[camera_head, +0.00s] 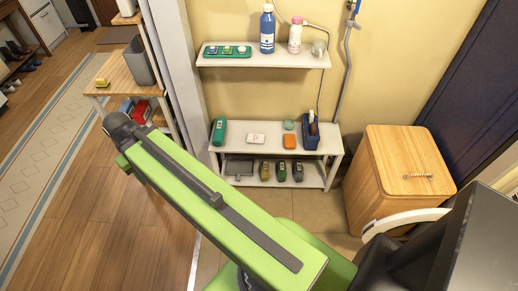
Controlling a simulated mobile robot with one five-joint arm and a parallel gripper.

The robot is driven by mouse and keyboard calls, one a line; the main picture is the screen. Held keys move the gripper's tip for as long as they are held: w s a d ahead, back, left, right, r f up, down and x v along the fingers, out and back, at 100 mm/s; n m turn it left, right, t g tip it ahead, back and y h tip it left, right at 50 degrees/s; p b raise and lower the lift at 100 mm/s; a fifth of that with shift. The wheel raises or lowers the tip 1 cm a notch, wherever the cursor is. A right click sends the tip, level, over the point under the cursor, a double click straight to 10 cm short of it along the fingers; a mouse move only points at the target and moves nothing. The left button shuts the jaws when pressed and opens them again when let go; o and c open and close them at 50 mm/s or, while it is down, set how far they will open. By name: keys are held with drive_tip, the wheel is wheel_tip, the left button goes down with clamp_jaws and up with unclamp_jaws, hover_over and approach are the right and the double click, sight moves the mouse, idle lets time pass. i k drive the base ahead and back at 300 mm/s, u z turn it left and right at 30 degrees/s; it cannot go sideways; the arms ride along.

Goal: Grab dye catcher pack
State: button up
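I cannot tell for sure which item is the dye catcher pack, as no label is readable. On the low white bench's top stand a teal pack (219,131), a small white pack (257,138), an orange item (290,141) and a round green item (289,125). My green arm crosses the foreground, with a dark joint at its upper-left end. My gripper does not show in this view.
The low white bench (328,142) has several dark items on its bottom shelf. A wooden hamper (400,175) stands right. Wooden floor lies open left.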

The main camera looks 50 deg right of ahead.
sight(251, 138)
drive_tip(key=z, duration=0.15)
drive_tip(key=i, duration=0.9)
drive_tip(key=u, duration=0.05)
